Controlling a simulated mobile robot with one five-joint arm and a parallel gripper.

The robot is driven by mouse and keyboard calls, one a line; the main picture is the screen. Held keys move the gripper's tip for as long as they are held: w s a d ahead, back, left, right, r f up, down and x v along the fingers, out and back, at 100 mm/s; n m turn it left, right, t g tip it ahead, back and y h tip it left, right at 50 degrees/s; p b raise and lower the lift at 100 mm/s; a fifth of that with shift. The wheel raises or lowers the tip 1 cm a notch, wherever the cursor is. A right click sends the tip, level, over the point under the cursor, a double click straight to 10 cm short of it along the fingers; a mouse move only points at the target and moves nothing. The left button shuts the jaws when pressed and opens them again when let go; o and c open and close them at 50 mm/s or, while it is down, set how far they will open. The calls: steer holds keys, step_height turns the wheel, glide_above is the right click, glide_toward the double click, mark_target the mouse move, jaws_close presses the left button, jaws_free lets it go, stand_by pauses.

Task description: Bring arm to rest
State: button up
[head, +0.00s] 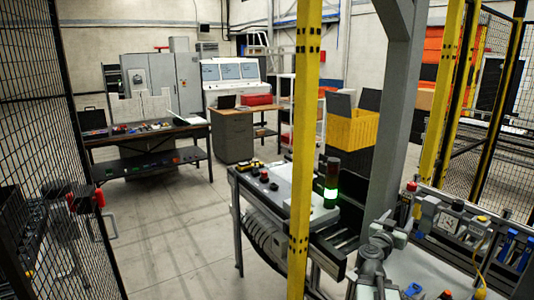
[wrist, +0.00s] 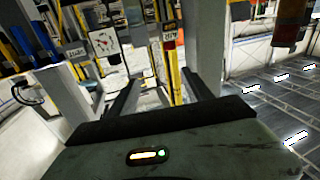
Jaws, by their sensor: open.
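My gripper (wrist: 162,92) shows in the wrist view, its dark body filling the bottom of the picture. Its two dark fingers stand well apart, with nothing held between them. A small panel with a yellow bar and a green light glows on its body. Beyond the fingers are a yellow post and a wall-like panel with a round dial (wrist: 103,42). In the head view, a grey jointed arm part that may be mine stands at the lower right, beside a workbench; I cannot make out the gripper's fingers there.
A yellow post (head: 304,130) and a thick grey column (head: 386,140) stand close in front. A console with a lit green signal lamp (head: 331,185) is between them. A tool bench (head: 150,131) and a yellow crate (head: 350,128) are farther back. Mesh fencing (head: 35,110) borders the left; the floor (head: 175,215) there is open.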

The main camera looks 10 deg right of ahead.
steer(key=w+a+f+n+t+y+b, duration=0.15)
steer(key=w+a+n+y, duration=0.4)
steer(key=a, duration=0.75)
steer(key=w+a+f+n+t+y, duration=0.2)
steer(key=w+a+n+t+y, duration=0.3)
steer(key=a, duration=0.7)
steer(key=w+a+f+n+t+y+b, duration=0.1)
steer(key=w+a+f+n+y, duration=0.2)
steer(key=w+a, duration=0.7)
steer(key=s+a+f+n+g+y, duration=0.2)
steer(key=s+a+f+g+y, duration=0.15)
steer(key=a+f, duration=0.4)
steer(key=s+a+f+n+g+y, duration=0.2)
steer(key=s+a+f+g, duration=0.25)
steer(key=a, duration=0.65)
steer(key=s+d+f+m+g+h, duration=0.2)
steer(key=s+d+f+m+g, duration=0.1)
steer(key=s, duration=0.6)
steer(key=s+d+f+m+g+h, duration=0.1)
steer(key=s+d+f+m+g, duration=0.2)
steer(key=s+f+g, duration=0.3)
steer(key=s+d, duration=0.1)
steer(key=s, duration=0.2)
steer(key=shift+s+m+h, duration=0.15)
steer(key=shift+m+h, duration=0.2)
steer(key=shift+h, duration=0.05)
steer(key=shift+g, duration=0.25)
steer(key=c, duration=0.4)
steer(key=shift+c, duration=0.5)
